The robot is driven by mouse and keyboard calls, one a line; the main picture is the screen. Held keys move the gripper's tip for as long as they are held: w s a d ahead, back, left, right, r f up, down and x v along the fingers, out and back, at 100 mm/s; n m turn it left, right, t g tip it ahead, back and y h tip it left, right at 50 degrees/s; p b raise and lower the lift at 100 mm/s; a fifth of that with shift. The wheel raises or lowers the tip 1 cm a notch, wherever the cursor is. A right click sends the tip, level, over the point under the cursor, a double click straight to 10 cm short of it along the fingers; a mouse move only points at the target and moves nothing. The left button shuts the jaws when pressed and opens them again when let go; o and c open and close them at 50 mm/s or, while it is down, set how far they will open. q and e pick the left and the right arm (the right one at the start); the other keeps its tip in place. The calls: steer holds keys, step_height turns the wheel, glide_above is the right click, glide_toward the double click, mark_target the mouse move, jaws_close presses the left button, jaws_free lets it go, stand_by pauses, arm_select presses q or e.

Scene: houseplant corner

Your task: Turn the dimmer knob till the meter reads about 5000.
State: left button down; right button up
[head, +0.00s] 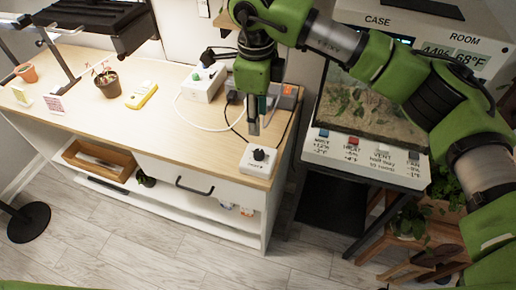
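The dimmer is a white box with a black knob (259,155) on top, near the right front corner of the wooden table. My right gripper (258,125) points down just behind and above the knob, apart from it. Its fingers are seen nearly edge-on, so I cannot tell whether it is open or shut. A yellow handheld device (141,95), likely the meter, lies on the table to the left. Its reading is too small to make out. My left gripper is not in view.
A black lamp panel (95,22) hangs over the table's left part. A potted plant (108,82) stands below it. A terrarium (365,115) with labelled buttons stands right. The table front between meter and dimmer is mostly clear.

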mark_target(258, 152)
steer(key=f+p, duration=0.1)
steer(key=f, duration=0.8)
steer(key=f+p, duration=0.1)
steer(key=f, duration=0.3)
steer(key=shift+w+f+p, duration=0.3)
jaws_close()
